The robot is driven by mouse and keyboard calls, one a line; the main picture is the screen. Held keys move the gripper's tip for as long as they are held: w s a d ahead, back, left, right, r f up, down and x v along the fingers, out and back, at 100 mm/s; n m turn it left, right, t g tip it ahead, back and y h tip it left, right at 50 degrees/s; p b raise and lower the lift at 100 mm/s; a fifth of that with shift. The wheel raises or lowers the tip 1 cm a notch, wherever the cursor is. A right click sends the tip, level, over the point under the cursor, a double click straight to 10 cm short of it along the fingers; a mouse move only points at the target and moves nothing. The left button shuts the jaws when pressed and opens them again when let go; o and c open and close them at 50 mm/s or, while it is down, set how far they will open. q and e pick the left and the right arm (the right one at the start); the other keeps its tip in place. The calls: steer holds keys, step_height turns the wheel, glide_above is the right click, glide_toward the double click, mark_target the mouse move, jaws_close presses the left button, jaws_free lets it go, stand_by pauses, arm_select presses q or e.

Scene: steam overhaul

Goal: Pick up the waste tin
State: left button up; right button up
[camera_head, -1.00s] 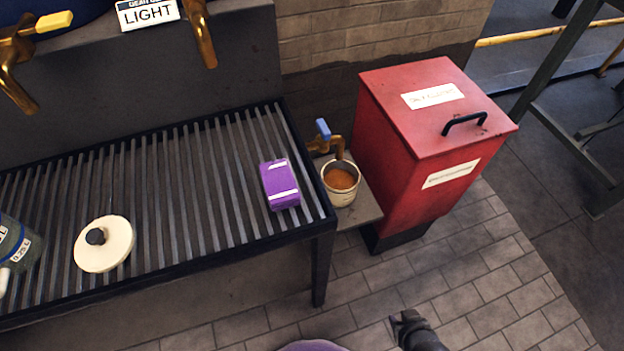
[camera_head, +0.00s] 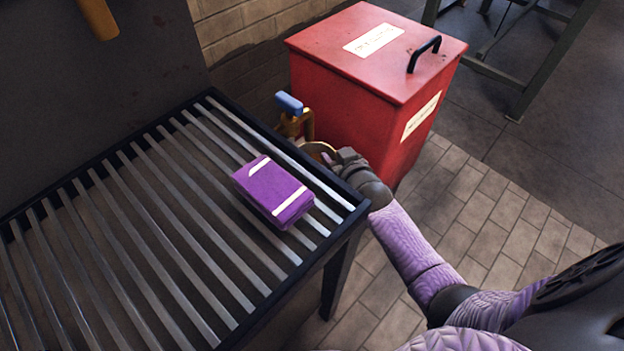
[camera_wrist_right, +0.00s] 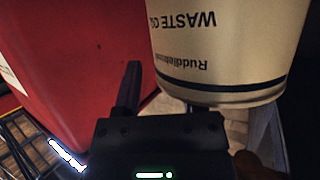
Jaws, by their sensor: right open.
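The waste tin (camera_head: 318,148) shows in the head view only as a bit of rim beside the grate's corner, mostly hidden behind my right gripper (camera_head: 340,158). In the right wrist view the tin (camera_wrist_right: 225,50) is large and close, cream with a dark band, its lettering upside down. One dark finger of my right gripper (camera_wrist_right: 131,88) stands beside the tin, with a gap between them in the picture. The other finger is not clear. The gripper is open; I cannot tell whether it touches the tin. My left gripper is not in view.
A red lidded bin (camera_head: 345,85) with a black handle stands just behind the tin. A brass tap (camera_head: 292,118) with a blue lever is beside it. A purple box (camera_head: 273,192) lies on the slatted grate (camera_head: 150,230). The paved floor at right is clear.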

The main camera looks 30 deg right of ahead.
steer(key=shift+r, duration=0.1)
jaws_close()
steer(key=shift+s+f, duration=0.1)
steer(key=shift+f, duration=0.1)
stand_by(0.8)
steer(key=shift+a, duration=0.1)
